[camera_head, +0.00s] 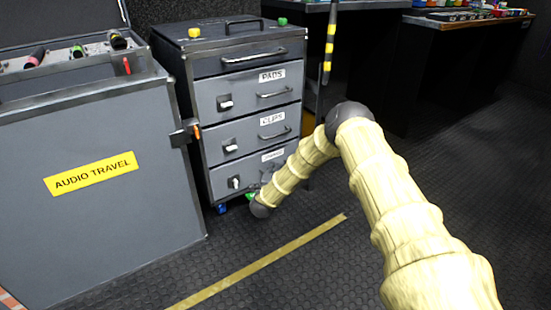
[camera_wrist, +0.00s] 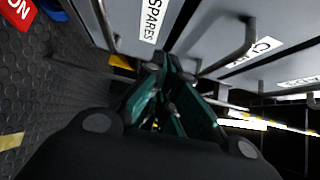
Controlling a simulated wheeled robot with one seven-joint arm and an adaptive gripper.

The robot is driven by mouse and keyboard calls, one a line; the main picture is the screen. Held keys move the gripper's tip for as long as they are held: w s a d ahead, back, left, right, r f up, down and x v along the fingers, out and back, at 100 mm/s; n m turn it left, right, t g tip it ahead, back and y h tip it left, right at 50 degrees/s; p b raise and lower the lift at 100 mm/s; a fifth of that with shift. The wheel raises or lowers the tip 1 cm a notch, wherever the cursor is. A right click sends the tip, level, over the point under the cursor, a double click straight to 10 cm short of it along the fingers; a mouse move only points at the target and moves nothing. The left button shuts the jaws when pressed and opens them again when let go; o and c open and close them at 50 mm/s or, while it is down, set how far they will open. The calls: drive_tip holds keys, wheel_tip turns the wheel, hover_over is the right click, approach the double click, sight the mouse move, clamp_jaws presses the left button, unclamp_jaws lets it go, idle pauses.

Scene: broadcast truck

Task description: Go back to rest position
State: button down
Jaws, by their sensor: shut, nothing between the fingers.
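My gripper (camera_wrist: 156,68) shows in the wrist view as dark teal fingers drawn together with nothing between them. Its tips are in front of the grey drawer fronts, near the drawer labelled SPARES (camera_wrist: 153,18). I cannot tell whether they touch it. In the head view my arm, in a pale yellow ribbed sleeve, reaches forward and bends down towards the lower drawers of the cabinet (camera_head: 221,98). The arm partly covers the lowest drawer. The drawers labelled PADS (camera_head: 240,88) and CLIPS (camera_head: 230,143) look closed.
A grey AUDIO TRAVEL case (camera_head: 110,235) stands at the left, with small items on top. Dark benches (camera_head: 450,75) stand at the back right. A striped pole (camera_head: 329,48) hangs behind my arm. The dark floor has a yellow strip (camera_head: 262,262) and open room.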

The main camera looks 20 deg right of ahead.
drive_tip(key=s+a+f+n+g+y+p, duration=0.1)
drive_tip(key=s+a+f+n+y, duration=0.25)
drive_tip(key=s+a+f, duration=0.35)
drive_tip(key=s+a+f+n+g+y, duration=0.25)
drive_tip(key=s+a+n, duration=0.25)
drive_tip(key=s, duration=0.4)
drive_tip(key=s+a+f+n+g+y+p, duration=0.1)
drive_tip(key=s+a+f+n+y, duration=0.2)
drive_tip(key=s+a+f+n, duration=0.4)
drive_tip(key=s+r+n+g+y+p, duration=0.15)
drive_tip(key=s+n+g, duration=0.7)
drive_tip(key=s, duration=2.95)
drive_tip(key=s+r+p, duration=0.2)
drive_tip(key=r+p, duration=1.7)
drive_tip(key=r, duration=0.1)
drive_tip(key=s+d+r+g+p, duration=0.1)
drive_tip(key=r+p, duration=1.7)
drive_tip(key=r, duration=0.2)
drive_tip(key=shift+s+d+r+n+g+p, duration=0.2)
drive_tip(key=shift+s+d+n+g+p, duration=0.1)
drive_tip(key=shift+s+n+p, duration=0.1)
